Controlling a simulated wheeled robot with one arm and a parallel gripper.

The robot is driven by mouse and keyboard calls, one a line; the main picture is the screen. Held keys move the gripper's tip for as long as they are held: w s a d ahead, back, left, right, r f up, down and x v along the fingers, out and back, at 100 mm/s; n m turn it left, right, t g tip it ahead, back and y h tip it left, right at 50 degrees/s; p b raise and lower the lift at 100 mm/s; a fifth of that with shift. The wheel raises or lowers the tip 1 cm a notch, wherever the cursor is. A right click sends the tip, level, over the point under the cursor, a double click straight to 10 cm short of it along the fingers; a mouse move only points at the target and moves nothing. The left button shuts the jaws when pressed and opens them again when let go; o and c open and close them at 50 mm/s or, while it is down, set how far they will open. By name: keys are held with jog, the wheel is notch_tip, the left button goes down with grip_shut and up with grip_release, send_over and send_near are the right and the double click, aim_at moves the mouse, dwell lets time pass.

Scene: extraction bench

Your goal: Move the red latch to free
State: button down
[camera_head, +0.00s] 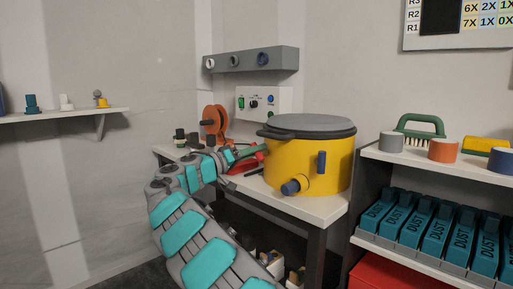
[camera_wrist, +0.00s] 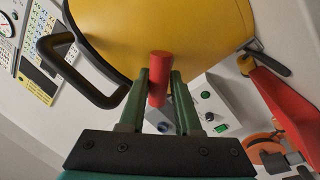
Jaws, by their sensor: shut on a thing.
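A yellow pot (camera_head: 328,165) with a grey lid (camera_head: 310,122) stands on the white bench. The red latch (camera_wrist: 160,66) is a short red cylinder against the pot's yellow side in the wrist view. My gripper (camera_wrist: 160,77) has its green fingers on either side of the latch, shut on it. In the head view my gripper (camera_head: 252,152) reaches the pot's left side, and the latch cannot be made out there.
An orange reel (camera_head: 210,122) and a red object (camera_head: 244,165) lie left of the pot on the bench. A control box (camera_head: 264,102) is on the wall behind. A shelf (camera_head: 435,165) with rolls, a brush and dust boxes stands close on the right.

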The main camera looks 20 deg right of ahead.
jog(key=n+t+p, duration=0.1)
jog(key=n, duration=0.2)
jog(key=n+p, duration=0.2)
jog(key=n, duration=0.2)
jog(key=shift+d+f+t, duration=0.1)
jog(key=shift+t, duration=0.3)
jog(key=shift+w+f+n+t+p, duration=0.2)
jog(key=shift+n+p, duration=0.25)
jog(key=shift+n, duration=0.65)
jog(key=shift+s+f+n+t+p, duration=0.1)
jog(key=shift+n+t+p, duration=0.3)
jog(key=shift+n, duration=0.7)
jog(key=c, duration=0.7)
grip_release()
jog(key=shift+f, duration=0.1)
jog(key=v, duration=0.7)
jog(key=shift+a+b, duration=0.3)
jog(key=shift+a, duration=0.1)
